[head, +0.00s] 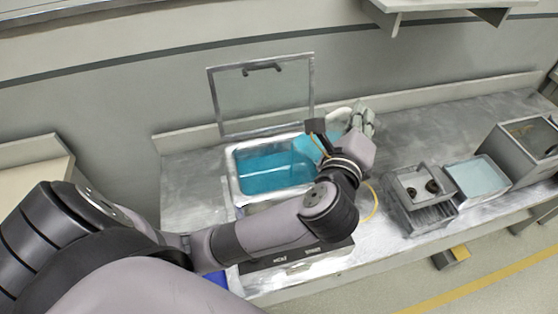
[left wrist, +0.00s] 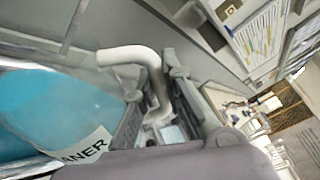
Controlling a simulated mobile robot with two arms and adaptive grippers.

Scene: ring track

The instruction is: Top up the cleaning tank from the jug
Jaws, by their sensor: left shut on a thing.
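The cleaning tank (head: 232,178) is set in the metal bench, with blue liquid (head: 265,178) inside and its glass lid (head: 262,95) standing open behind it. My left gripper (head: 323,136) is at the tank's right side, shut on the jug's white handle (left wrist: 132,54). The jug (head: 308,149) is translucent with blue liquid, partly over the tank's right edge and partly hidden by my gripper. In the left wrist view the jug (left wrist: 50,110) fills the left side, with a label ending in "ANER". I cannot tell whether liquid is flowing from it. My right gripper is out of view.
A grey-green object (head: 363,119) stands just behind my left wrist. A metal unit with dark round parts (head: 410,183), a pale blue tray (head: 478,176) and an open metal box (head: 525,145) stand to the right. A shelf (head: 450,5) hangs above.

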